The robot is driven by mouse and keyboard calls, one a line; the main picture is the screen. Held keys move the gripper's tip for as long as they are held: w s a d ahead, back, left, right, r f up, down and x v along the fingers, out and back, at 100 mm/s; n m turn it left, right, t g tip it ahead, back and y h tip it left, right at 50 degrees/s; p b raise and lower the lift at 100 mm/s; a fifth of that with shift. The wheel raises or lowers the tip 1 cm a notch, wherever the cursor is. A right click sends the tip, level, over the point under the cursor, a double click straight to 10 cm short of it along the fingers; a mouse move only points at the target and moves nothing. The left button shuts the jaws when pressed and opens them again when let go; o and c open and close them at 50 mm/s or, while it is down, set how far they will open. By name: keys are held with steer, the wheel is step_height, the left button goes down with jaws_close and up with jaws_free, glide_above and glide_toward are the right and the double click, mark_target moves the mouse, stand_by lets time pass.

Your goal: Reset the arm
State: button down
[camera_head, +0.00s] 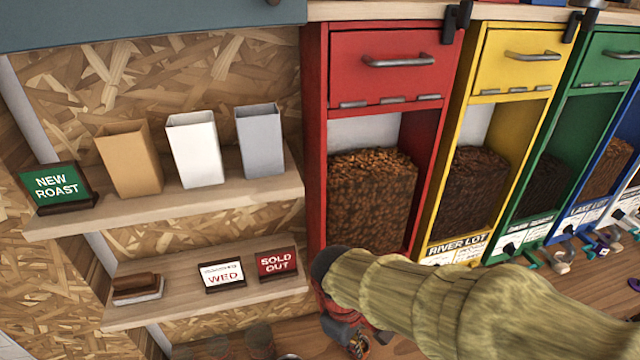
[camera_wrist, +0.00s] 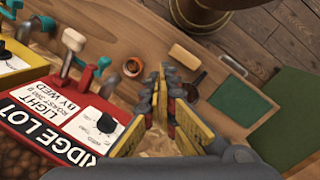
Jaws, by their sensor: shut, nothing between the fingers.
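My arm (camera_head: 450,300), in an olive sleeve, reaches across the lower right of the head view in front of the red bin (camera_head: 315,180). My gripper (camera_head: 352,340) points down at the lower edge of that view, partly hidden by the arm. In the wrist view, my gripper (camera_wrist: 164,78) has its fingers together above the wooden counter (camera_wrist: 130,45), with nothing held between them. The red bin's front, with a RIDGE LOT label (camera_wrist: 75,142), is close on the left of the fingers.
Left shelves hold a NEW ROAST sign (camera_head: 56,188), three bags and a SOLD OUT sign (camera_head: 277,263). Yellow (camera_head: 470,130), green and blue bins stand right of the red one. Near the fingers are a tan block (camera_wrist: 184,57), an orange-rimmed cup (camera_wrist: 133,67) and a green mat (camera_wrist: 243,100).

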steer(key=s+d+f+m+t+y+b, duration=0.1)
steer(key=s+d+f+m+t+b, duration=0.1)
steer(key=d+m+b, duration=0.3)
steer(key=s+d+f+m+t+y+b, duration=0.1)
steer(key=s+d+f+m+t+b, duration=0.2)
steer(key=b, duration=1.1)
steer(key=s+d+m, duration=0.1)
steer(key=d+m, duration=0.1)
steer(key=d, duration=0.1)
steer(key=shift+d+f, duration=0.2)
steer(key=shift+d, duration=0.15)
